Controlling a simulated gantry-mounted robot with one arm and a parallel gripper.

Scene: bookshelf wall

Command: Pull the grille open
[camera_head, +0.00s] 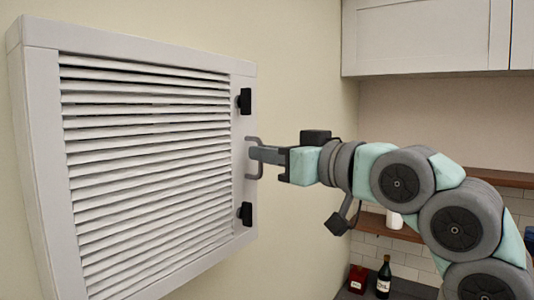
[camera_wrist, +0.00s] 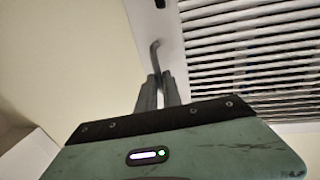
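The grille (camera_head: 150,150) is a white panel with many horizontal slats in a white frame on the wall. It also shows at the upper right of the wrist view (camera_wrist: 250,40). No clear gap shows along its right edge. A grey bracket-shaped handle (camera_head: 250,170) stands on the right frame strip; part of it shows in the wrist view (camera_wrist: 154,50). My gripper (camera_head: 258,154) reaches the handle from the right. In the wrist view, its two fingertips (camera_wrist: 158,77) are close together with the handle bar between them, so it looks shut on the handle.
Two black fittings, upper (camera_head: 245,101) and lower (camera_head: 245,213), sit on the right frame strip above and below the handle. White cabinets (camera_head: 425,35) hang at the upper right. Wooden shelves and bottles (camera_head: 384,277) are at the lower right, behind my arm.

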